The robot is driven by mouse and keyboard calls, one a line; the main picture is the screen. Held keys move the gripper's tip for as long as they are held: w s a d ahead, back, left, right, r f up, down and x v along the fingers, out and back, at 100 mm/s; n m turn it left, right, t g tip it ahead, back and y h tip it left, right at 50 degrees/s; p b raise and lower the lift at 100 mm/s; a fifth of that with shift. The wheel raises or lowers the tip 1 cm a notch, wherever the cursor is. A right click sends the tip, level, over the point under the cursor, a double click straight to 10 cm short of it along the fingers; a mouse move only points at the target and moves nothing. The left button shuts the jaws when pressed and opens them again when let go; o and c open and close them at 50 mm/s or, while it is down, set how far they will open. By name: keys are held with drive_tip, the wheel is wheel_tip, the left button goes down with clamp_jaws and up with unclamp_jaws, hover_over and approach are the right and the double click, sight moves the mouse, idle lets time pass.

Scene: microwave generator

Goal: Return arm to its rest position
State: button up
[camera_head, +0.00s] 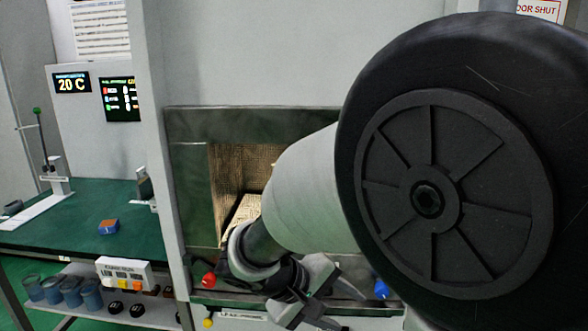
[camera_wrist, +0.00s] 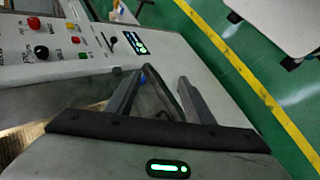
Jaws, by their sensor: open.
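My arm fills the right half of the head view, with a large black round joint nearest the camera. My gripper (camera_head: 342,304) hangs low in front of the cabinet (camera_head: 250,50), just below and to the right of its open chamber (camera_head: 230,185). In the wrist view my gripper (camera_wrist: 160,80) shows two dark fingers spread apart with nothing held between them. The chamber has a lit, textured lining, and my arm hides its right part.
A green-topped bench (camera_head: 85,240) at left carries an orange and blue block (camera_head: 108,227). Blue cups (camera_head: 70,292) and a white control box (camera_head: 125,272) sit below. A panel with knobs (camera_wrist: 60,35) lies beside my gripper in the wrist view; green floor (camera_wrist: 215,60) is open beyond.

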drive_tip(key=s+d+r+m+t+y, duration=0.1)
drive_tip(key=s+d+r+m+y, duration=0.3)
drive_tip(key=s, duration=0.3)
drive_tip(key=s+d+r+m+t+y, duration=0.1)
drive_tip(key=s+r+y, duration=0.3)
drive_tip(key=s+r, duration=0.25)
wheel_tip(320, 180, up, 15)
drive_tip(key=p, duration=1.5)
drive_tip(key=shift+p, duration=0.4)
